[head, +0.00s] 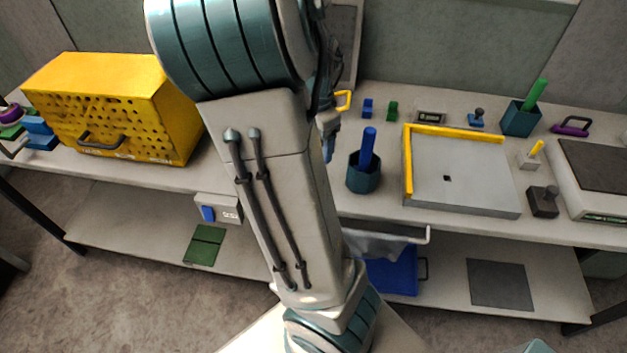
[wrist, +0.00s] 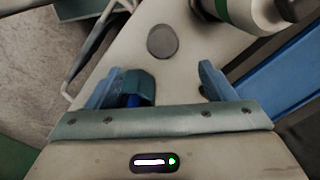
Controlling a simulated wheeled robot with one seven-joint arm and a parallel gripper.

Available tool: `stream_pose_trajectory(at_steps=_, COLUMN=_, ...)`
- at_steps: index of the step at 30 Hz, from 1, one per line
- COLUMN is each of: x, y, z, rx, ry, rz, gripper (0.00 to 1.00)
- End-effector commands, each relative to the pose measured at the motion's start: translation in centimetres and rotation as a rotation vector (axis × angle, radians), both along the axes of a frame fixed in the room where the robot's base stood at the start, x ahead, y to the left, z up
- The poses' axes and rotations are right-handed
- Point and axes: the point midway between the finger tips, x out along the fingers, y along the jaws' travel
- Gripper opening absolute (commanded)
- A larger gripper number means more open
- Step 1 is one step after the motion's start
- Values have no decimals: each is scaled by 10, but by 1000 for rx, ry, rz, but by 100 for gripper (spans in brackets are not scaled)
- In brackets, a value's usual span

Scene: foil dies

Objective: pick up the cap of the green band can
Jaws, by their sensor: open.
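In the wrist view, a pale cylinder with a green band (wrist: 222,9) and a dark end shows at the top right, cut off by the frame edge. It looks like the green band can. A flat round grey disc (wrist: 162,41) lies apart from it on the pale surface; I cannot tell for sure if it is the cap. My gripper (wrist: 160,72) is open, with its two blue fingers spread and the disc ahead of the gap between them. In the head view my arm hides the can and disc; only a blue part of my gripper (head: 328,138) shows.
A teal hexagonal cup (head: 363,179) with a blue stick stands right of my arm. A grey tray (head: 460,180) with yellow edging lies farther right. A yellow perforated box (head: 120,105) stands at the left. A long blue surface (wrist: 272,78) borders the wrist view's right side.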

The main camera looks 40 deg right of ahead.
Motion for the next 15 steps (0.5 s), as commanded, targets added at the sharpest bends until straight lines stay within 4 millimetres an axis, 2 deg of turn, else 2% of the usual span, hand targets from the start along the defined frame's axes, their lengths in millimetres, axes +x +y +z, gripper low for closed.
stream_pose_trajectory(at_steps=5, x=-1, y=-6, z=-19, rx=-13, ry=9, rz=-34, gripper=76)
stream_pose_trajectory(at_steps=12, x=-2, y=-6, z=-67, rx=-12, ry=10, rz=-33, gripper=76)
stream_pose_trajectory(at_steps=15, x=-1, y=-5, z=-80, rx=-11, ry=8, rz=-32, gripper=76)
